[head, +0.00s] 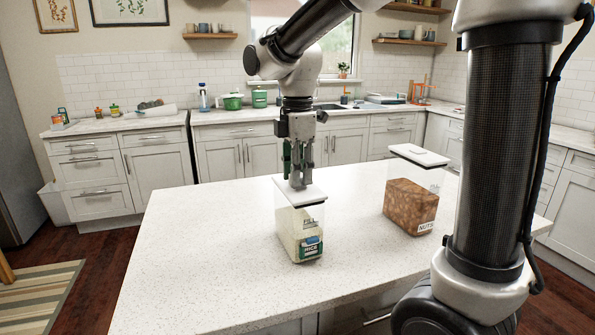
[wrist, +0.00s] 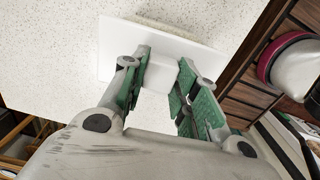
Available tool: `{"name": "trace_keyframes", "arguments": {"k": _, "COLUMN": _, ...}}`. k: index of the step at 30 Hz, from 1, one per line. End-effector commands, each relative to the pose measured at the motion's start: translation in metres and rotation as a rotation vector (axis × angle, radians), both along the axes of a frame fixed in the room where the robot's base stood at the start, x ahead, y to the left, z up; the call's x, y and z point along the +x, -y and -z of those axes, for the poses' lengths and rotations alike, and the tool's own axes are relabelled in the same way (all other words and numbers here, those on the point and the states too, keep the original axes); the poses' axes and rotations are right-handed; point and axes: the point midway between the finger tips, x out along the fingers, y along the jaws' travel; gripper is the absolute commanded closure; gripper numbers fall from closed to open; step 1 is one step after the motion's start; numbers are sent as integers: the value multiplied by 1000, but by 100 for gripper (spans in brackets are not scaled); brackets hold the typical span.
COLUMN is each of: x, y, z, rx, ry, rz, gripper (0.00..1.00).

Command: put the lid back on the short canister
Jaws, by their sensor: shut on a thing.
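My gripper (head: 300,183) points straight down and is shut on the knob of a white square lid (head: 301,194). The lid is level, right at the top of the clear canister marked RICE (head: 306,240); I cannot tell whether it touches the rim. This canister looks the shorter of the two and stands upright on the counter. In the wrist view the green fingers of my gripper (wrist: 163,85) close around the knob, with the lid (wrist: 190,48) spread beyond them.
A wider clear canister marked NUTS (head: 410,207) stands to the right, with a white lid (head: 420,155) on top. The pale speckled counter (head: 200,250) is otherwise clear. Cabinets, a sink counter and small kitchen things line the back wall.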

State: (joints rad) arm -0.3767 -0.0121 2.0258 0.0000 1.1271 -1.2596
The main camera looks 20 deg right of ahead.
Motion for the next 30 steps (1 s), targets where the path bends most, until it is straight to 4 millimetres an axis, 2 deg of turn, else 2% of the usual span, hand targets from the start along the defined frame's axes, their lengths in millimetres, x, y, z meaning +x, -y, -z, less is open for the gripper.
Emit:
{"name": "trace_keyframes", "arguments": {"k": 14, "x": 0, "y": 0, "z": 4, "rx": 0, "ry": 0, "rz": 0, "gripper": 96}}
{"name": "trace_keyframes", "arguments": {"k": 15, "x": 0, "y": 0, "z": 4, "rx": 0, "ry": 0, "rz": 0, "gripper": 69}}
{"name": "trace_keyframes", "arguments": {"k": 19, "x": 0, "y": 0, "z": 4, "rx": 0, "ry": 0, "rz": 0, "gripper": 45}}
{"name": "trace_keyframes", "arguments": {"k": 26, "x": 0, "y": 0, "z": 4, "rx": 0, "ry": 0, "rz": 0, "gripper": 45}}
{"name": "trace_keyframes", "arguments": {"k": 30, "x": 0, "y": 0, "z": 4, "rx": 0, "ry": 0, "rz": 0, "gripper": 23}}
